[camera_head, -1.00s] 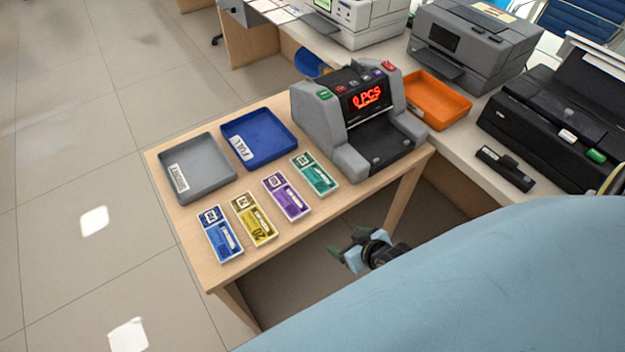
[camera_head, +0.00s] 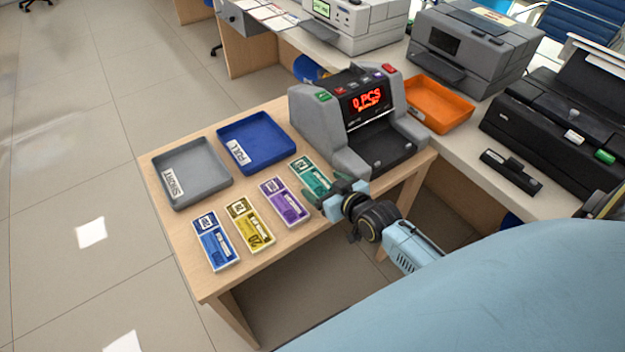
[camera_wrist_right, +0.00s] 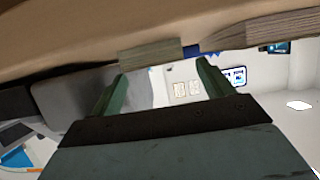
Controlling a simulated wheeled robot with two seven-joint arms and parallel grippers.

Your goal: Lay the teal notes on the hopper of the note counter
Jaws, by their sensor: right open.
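The teal notes (camera_head: 312,177) lie flat on the wooden table, at the right end of a row of note bundles and left of the note counter. The note counter (camera_head: 347,132) is grey and black with a red "0 PCS" display; its black front tray (camera_head: 387,148) is bare. My right gripper (camera_head: 328,190) is open at the table's front edge, close to the near end of the teal notes and partly over it in the picture. In the right wrist view, a pale greenish bundle edge (camera_wrist_right: 150,55) shows just beyond the open fingers (camera_wrist_right: 160,72). My left gripper is not in view.
Purple (camera_head: 284,202), yellow (camera_head: 249,224) and blue (camera_head: 215,241) notes lie left of the teal ones. A grey tray (camera_head: 212,186) and a blue tray (camera_head: 283,160) stand behind them. An orange tray (camera_head: 461,123) and printers fill the counter at right.

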